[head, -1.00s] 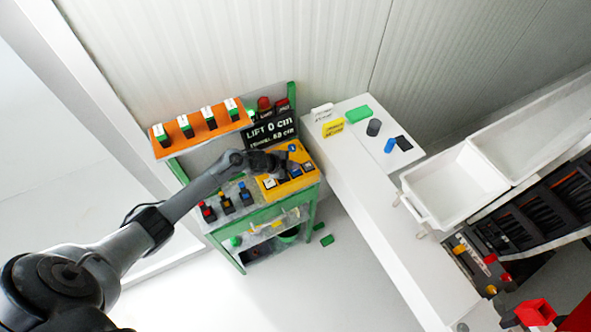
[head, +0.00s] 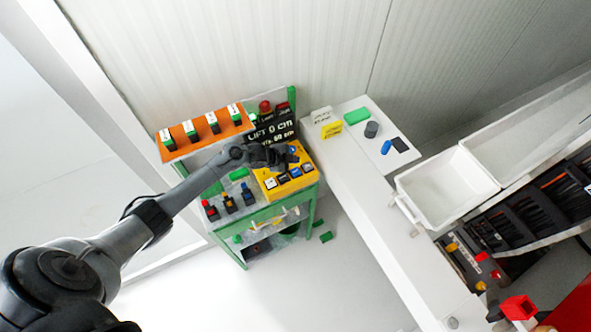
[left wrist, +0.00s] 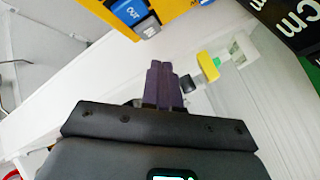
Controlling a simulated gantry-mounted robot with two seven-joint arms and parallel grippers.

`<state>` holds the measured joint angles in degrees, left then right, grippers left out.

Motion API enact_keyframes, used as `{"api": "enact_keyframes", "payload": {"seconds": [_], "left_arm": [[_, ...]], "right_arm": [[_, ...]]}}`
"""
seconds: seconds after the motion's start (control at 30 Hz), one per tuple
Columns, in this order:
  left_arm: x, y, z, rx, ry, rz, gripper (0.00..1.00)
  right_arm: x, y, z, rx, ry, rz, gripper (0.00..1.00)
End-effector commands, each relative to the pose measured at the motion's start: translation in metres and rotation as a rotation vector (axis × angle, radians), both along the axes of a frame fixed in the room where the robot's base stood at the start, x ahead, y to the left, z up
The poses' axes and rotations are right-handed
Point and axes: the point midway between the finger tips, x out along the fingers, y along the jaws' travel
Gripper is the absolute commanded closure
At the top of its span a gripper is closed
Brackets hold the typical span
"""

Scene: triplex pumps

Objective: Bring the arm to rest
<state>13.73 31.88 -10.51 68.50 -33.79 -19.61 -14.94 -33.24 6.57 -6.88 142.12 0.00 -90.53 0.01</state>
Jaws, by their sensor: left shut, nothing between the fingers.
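My left arm reaches in from the left in the head view. Its gripper (head: 280,157) is over the back part of the yellow button panel (head: 268,185) on the green cart. In the left wrist view the two dark fingers (left wrist: 161,84) are together with nothing between them. The yellow panel's corner with a blue "OUT" button (left wrist: 130,11) shows at the top of that view. I cannot tell from the head view how high the gripper is above the panel. My right gripper is not in view.
The green cart (head: 230,250) also carries an orange shelf (head: 176,147) and a black lift display (head: 262,133). A white bench (head: 375,230) stands to the right with small parts at its far end. White bins (head: 430,190) are further right.

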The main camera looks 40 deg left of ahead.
Motion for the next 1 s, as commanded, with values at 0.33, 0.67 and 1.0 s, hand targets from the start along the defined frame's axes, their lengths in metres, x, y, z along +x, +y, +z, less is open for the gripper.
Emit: {"api": "enact_keyframes", "payload": {"seconds": [0.33, 0.67, 1.0], "left_arm": [[-0.002, -0.004, -0.001, 0.000, 0.004, 0.002, 1.00], [-0.065, -0.086, -0.001, -0.004, 0.092, 0.132, 1.00], [-0.215, -0.152, 0.070, -0.144, 0.327, 0.536, 1.00]], "right_arm": [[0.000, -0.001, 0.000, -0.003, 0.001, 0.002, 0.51], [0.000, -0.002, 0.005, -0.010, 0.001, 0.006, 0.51], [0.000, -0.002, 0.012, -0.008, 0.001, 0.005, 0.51]]}}
